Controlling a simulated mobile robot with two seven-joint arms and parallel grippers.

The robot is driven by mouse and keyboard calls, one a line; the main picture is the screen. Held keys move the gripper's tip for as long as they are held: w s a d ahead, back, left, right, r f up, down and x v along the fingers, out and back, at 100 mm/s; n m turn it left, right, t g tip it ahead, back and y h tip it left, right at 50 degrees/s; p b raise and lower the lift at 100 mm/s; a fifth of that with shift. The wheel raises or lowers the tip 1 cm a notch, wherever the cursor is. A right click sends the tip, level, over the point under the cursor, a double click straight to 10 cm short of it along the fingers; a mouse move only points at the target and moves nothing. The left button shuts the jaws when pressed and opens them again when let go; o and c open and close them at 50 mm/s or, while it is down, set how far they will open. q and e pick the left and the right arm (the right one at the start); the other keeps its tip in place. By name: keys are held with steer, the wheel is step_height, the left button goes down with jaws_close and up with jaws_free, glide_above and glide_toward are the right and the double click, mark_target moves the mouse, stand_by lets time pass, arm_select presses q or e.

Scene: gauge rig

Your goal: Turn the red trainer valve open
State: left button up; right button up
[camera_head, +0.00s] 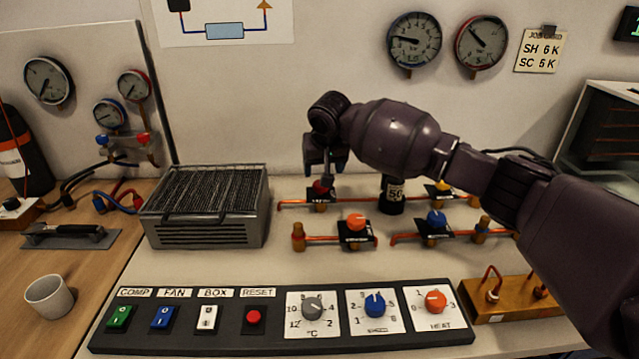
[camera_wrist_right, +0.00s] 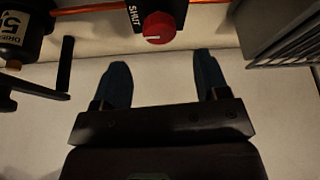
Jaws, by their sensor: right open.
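The red trainer valve (camera_head: 320,187) is on a copper pipe at the back of the bench, partly hidden behind my right gripper in the head view. In the right wrist view its round red knob (camera_wrist_right: 158,27) sits on a black plate marked "SHUT", with a white line on the knob. My right gripper (camera_head: 322,166) is just above the valve in the head view. In the wrist view its two dark fingers (camera_wrist_right: 162,75) are apart with nothing between them. The knob is beyond the fingertips, not between them. My left gripper is not in view.
An orange valve (camera_head: 356,223), a blue valve (camera_head: 436,219) and a yellow valve (camera_head: 443,187) are nearby. A black cylinder (camera_head: 391,197) stands right of the red valve. A finned metal box (camera_head: 205,233) is to the left. A control panel (camera_head: 270,341) lies in front.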

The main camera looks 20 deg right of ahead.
steer(key=b+x, duration=0.1)
steer(key=x, duration=0.5)
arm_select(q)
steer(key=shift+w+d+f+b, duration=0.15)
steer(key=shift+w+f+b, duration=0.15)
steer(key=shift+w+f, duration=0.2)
arm_select(e)
steer(key=shift+f, duration=0.1)
steer(key=shift+c, duration=0.5)
